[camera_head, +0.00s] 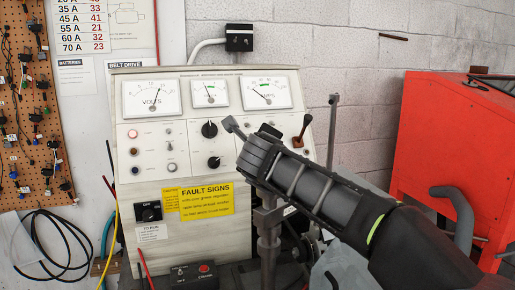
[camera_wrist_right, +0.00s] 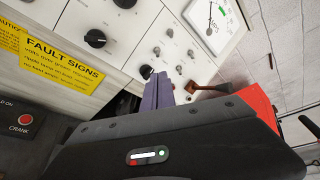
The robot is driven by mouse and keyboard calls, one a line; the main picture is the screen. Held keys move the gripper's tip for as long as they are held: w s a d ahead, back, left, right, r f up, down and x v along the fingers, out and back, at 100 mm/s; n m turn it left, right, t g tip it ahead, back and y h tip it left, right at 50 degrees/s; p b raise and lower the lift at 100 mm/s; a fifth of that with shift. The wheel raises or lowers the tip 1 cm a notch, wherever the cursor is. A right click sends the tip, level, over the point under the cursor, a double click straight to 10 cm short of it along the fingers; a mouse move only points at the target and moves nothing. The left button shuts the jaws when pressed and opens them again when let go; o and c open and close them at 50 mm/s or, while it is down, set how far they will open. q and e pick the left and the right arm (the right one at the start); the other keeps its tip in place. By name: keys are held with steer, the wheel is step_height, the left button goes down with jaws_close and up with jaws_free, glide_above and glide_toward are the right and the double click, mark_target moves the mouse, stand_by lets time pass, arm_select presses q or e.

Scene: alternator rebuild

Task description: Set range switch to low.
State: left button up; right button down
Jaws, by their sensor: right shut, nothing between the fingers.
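The tester's pale front panel (camera_head: 180,113) carries knobs, small switches and lamps. Their labels are too small to read, so I cannot tell which is the range switch. Two black knobs, an upper one (camera_head: 209,129) and a lower one (camera_head: 214,162), sit mid-panel; the lower one also shows in the right wrist view (camera_wrist_right: 95,39). Several small switches (camera_wrist_right: 169,33) show there too, with a dark knob (camera_wrist_right: 146,71) beside my fingertips. My right gripper (camera_head: 233,127) is shut and empty in front of the panel, hiding part of its right side. Contact with the panel cannot be told. My left gripper is out of view.
Three meters (camera_head: 210,93) line the panel top. A red cabinet (camera_head: 455,130) stands at right. Cables hang at left.

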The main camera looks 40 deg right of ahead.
steer(key=x, duration=0.9)
steer(key=shift+w+d+f+p, duration=0.1)
steer(key=shift+w+p, duration=0.15)
steer(key=shift+p, duration=0.15)
steer(key=shift+r+p, duration=0.2)
steer(key=shift+p, duration=0.25)
steer(key=shift+s, duration=0.1)
steer(key=shift+p, duration=0.35)
